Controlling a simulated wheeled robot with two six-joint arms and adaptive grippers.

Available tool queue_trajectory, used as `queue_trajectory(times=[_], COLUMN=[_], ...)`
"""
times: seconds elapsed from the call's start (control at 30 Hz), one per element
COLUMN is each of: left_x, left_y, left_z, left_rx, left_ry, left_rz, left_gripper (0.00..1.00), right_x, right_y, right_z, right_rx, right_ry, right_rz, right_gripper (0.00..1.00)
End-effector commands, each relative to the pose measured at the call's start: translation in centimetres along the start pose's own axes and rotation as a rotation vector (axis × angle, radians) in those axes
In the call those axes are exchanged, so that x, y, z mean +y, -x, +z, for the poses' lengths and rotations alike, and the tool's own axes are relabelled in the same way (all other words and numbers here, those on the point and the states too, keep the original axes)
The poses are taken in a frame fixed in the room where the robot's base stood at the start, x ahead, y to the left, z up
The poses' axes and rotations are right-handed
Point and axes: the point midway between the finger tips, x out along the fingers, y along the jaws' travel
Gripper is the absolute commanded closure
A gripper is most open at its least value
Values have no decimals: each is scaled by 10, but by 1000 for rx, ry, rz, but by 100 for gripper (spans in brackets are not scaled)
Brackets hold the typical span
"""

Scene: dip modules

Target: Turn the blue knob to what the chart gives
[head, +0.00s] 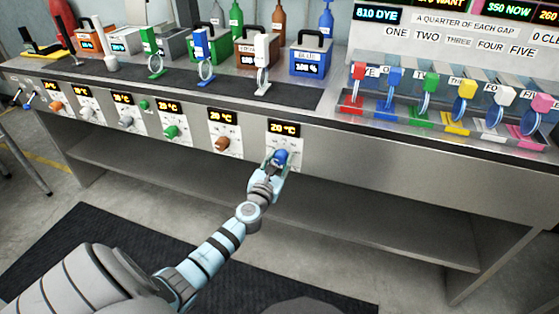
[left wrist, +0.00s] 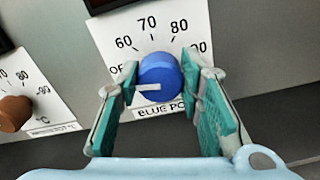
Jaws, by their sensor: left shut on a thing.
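The blue knob (head: 281,156) sits on the bench's front panel below a display (head: 284,128) reading 20 °C. My left gripper (head: 277,165) is shut on it. In the left wrist view, the fingers (left wrist: 160,82) stand on both sides of the blue knob (left wrist: 168,72). Its white pointer points left, just below a partly hidden "OF" mark. The dial plate (left wrist: 148,38) shows 60, 70, 80 and a partly hidden 90. The chart board (head: 450,35) at upper right is cut off; it reads "A quarter of each gap" and "one two three four five". My right gripper is not in view.
A brown knob (head: 222,143) on its own plate is left of the blue one; it shows in the left wrist view (left wrist: 14,113). A blue box (head: 311,61) stands on the bench above. Several coloured clips (head: 430,92) stand at the right. Floor in front is open.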

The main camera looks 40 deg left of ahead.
Motion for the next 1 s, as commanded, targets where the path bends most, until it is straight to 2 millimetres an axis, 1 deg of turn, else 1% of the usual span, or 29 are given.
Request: queue_trajectory(times=[0.27, 0.47, 0.67, 1.0], left_x=[0, 0, -1, -2], left_y=[0, 0, 1, 1], left_z=[0, 0, 0, -1], left_rx=[1, 2, 3, 3], left_ry=[-32, -127, -283, -606], left_rz=[-1, 0, -1, -2], left_gripper=[94, 94, 94, 94], right_x=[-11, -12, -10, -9], right_y=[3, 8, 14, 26], right_z=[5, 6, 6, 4], right_rx=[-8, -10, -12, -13], right_ry=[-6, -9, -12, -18], right_rz=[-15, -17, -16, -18], right_gripper=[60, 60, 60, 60])
